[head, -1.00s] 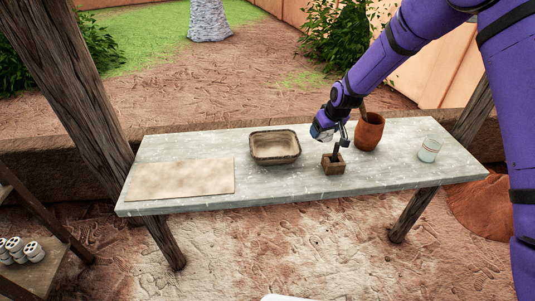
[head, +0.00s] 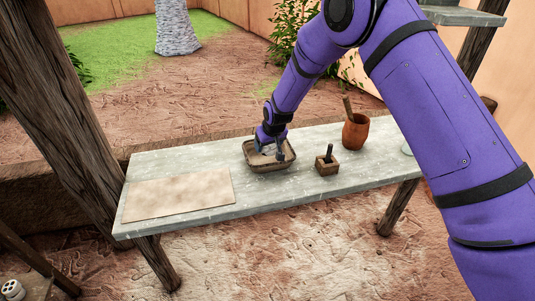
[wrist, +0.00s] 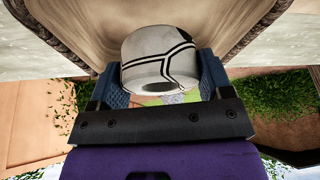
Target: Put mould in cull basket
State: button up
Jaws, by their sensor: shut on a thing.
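My gripper (head: 272,150) is over the shallow woven-rimmed basket (head: 268,168) on the table. In the wrist view its two blue fingers are shut on a white cylinder with black lines (wrist: 150,50), one finger on each side. The cylinder lies over the basket's pale inside in that view; I cannot tell whether it touches the basket. In the head view my gripper mostly hides it. I cannot tell if this cylinder is the mould. A small wooden box with a dark upright handle (head: 327,165) stands right of the basket, apart from my gripper.
A terracotta pot with a stick in it (head: 356,132) stands at the table's back right. A pale jar (head: 406,149) is partly hidden by my arm. A flat tan sheet (head: 178,195) lies on the left of the grey table (head: 155,165). A wooden post stands at left.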

aim_at(269, 152)
jog(key=shift+f, duration=2.05)
jog(key=o, duration=1)
jog(key=shift+f, duration=0.1)
jog(key=shift+o, duration=0.2)
jog(key=v, duration=1.2)
jog(key=shift+d, duration=0.1)
